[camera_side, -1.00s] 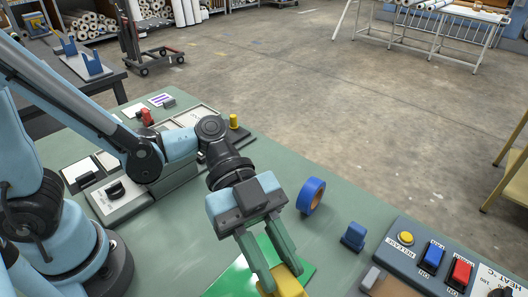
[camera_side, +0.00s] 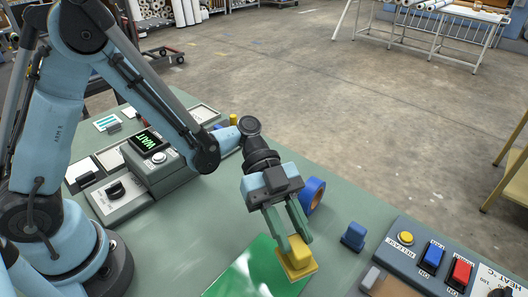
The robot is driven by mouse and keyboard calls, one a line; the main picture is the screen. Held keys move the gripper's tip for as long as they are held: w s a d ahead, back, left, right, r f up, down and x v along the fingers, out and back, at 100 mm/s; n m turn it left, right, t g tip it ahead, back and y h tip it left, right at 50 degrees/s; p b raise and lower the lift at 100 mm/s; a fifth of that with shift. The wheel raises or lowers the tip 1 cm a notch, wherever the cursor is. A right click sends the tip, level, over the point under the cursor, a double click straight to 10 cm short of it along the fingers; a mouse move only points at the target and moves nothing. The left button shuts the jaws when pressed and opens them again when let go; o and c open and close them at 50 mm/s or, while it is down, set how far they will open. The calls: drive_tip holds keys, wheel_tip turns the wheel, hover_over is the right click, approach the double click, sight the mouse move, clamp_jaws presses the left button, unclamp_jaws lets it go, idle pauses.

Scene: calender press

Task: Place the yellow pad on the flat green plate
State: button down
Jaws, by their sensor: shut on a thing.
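The yellow pad (camera_side: 296,262), a flat base with a raised grip block, is between the fingers of my gripper (camera_side: 294,245). The fingers are shut on its block. The flat green plate (camera_side: 245,272) lies on the table, partly cut off by the bottom edge of the side view. The pad overlaps the plate's right part in the picture. I cannot tell whether the pad touches the plate or hangs just above it.
A blue tape roll (camera_side: 313,195) stands behind my gripper. A small blue block (camera_side: 354,236) and a control panel (camera_side: 430,262) with coloured buttons are to the right. A grey unit with a lit display (camera_side: 147,143) stands at the left. Bare green tabletop (camera_side: 200,225) lies left of the plate.

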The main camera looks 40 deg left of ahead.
sight(291, 242)
drive_tip(key=shift+w+a+f, duration=0.15)
drive_tip(key=shift+w+f, duration=0.15)
drive_tip(key=shift+w, duration=0.15)
drive_tip(key=shift+f, duration=2)
drive_tip(key=c, duration=0.8)
unclamp_jaws()
drive_tip(key=shift+c, duration=0.2)
